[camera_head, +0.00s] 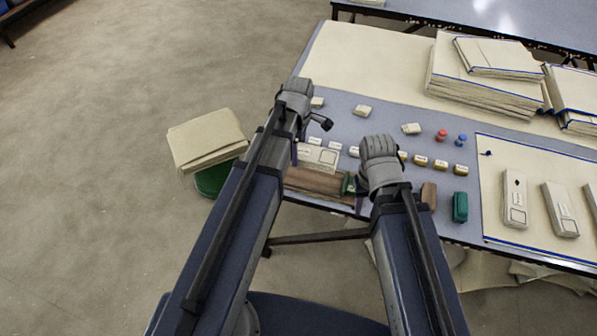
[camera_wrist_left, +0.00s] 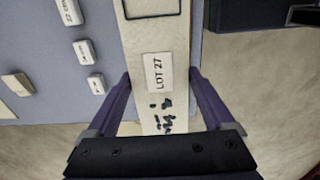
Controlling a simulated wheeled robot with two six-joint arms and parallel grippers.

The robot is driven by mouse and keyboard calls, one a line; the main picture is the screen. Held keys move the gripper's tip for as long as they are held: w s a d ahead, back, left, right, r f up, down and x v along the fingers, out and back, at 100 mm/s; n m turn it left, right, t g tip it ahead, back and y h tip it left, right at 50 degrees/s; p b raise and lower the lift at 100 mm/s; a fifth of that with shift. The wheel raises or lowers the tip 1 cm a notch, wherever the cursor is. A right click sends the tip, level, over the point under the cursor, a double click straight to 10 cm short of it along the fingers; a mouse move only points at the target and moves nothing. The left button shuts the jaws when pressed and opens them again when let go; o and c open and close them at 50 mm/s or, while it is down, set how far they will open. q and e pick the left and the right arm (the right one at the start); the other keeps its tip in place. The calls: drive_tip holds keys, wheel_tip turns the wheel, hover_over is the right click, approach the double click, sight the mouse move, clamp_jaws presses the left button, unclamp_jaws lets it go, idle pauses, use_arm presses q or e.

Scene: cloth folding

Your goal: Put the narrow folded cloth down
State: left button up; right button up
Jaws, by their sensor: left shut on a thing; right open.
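The narrow folded cloth (camera_wrist_left: 155,40) is a cream strip with a "LOT 27" label and dark marks near its lower end. My left gripper (camera_wrist_left: 160,88) has a purple finger along each side of it and is shut on it. In the head view the cloth (camera_head: 318,157) shows as a cream piece with a printed square, beside my left gripper (camera_head: 296,152), at the table's near edge. I cannot tell whether it touches the table. My right gripper (camera_head: 362,193) is open near that edge, its fingers mostly hidden by its own wrist.
A brown roll (camera_head: 320,184) lies along the near edge of the table (camera_head: 385,122). Small labelled blocks (camera_head: 362,110) stand behind it. A green item (camera_head: 460,207) and long labelled pieces (camera_head: 515,200) lie right. Cloth stacks (camera_head: 480,85) stand at the back right. A cream stack (camera_head: 207,140) sits left of the table.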

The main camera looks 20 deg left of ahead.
use_arm(q)
drive_tip(key=b, duration=0.5)
hover_over(298, 174)
wheel_tip(298, 174, down, 6)
drive_tip(key=shift+d+r, duration=0.1)
drive_tip(key=shift+r, duration=0.1)
drive_tip(key=shift+f, duration=0.1)
wheel_tip(298, 174, down, 4)
drive_tip(key=b, duration=0.3)
drive_tip(key=shift+r, duration=0.25)
drive_tip(key=shift+f+b, duration=0.15)
drive_tip(key=shift+b, duration=0.25)
drive_tip(key=o, duration=1.4)
drive_tip(key=shift+c, duration=0.2)
wheel_tip(298, 174, up, 12)
drive_tip(key=p, duration=1.2)
drive_tip(key=shift+r, duration=0.25)
